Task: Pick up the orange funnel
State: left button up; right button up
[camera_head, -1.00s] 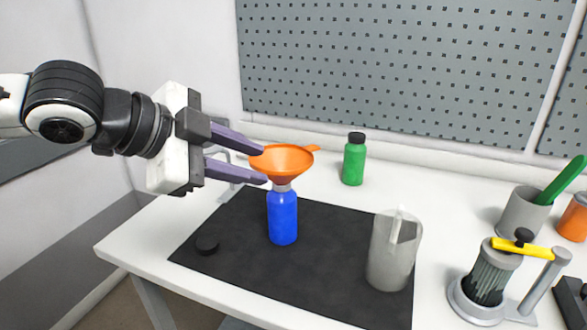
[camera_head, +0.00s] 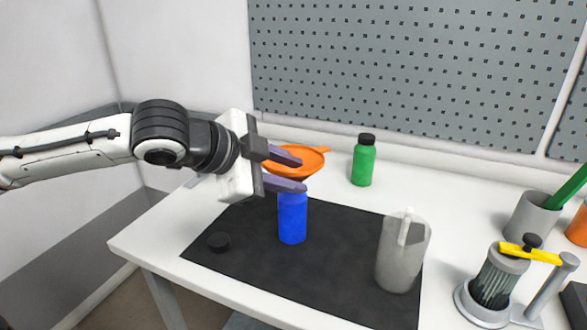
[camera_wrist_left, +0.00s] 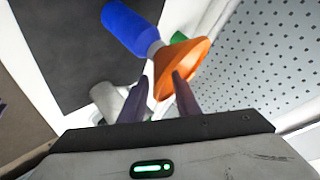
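The orange funnel (camera_head: 312,160) is seated in the mouth of the blue bottle (camera_head: 292,218), which stands upright on the black mat (camera_head: 335,250). My left gripper (camera_head: 302,175) is open, its two purple fingers reaching in from the left. In the head view they cover the funnel's lower part and the bottle's neck. In the left wrist view the funnel (camera_wrist_left: 185,62) still sits on the bottle (camera_wrist_left: 130,25). There one finger of the left gripper (camera_wrist_left: 160,77) overlaps the cone, the other is beside it; contact cannot be told. My right gripper is not in view.
A green bottle (camera_head: 364,161) stands behind. A grey stirrer device (camera_head: 492,285) and a grey cup (camera_head: 530,218) are at the right. A pegboard wall (camera_head: 400,70) rises behind.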

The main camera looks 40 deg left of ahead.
pick_arm(q)
jog(key=shift+w+f, duration=0.2)
jog(key=shift+w, duration=0.05)
grip_shut()
jog(key=shift+d, duration=0.1)
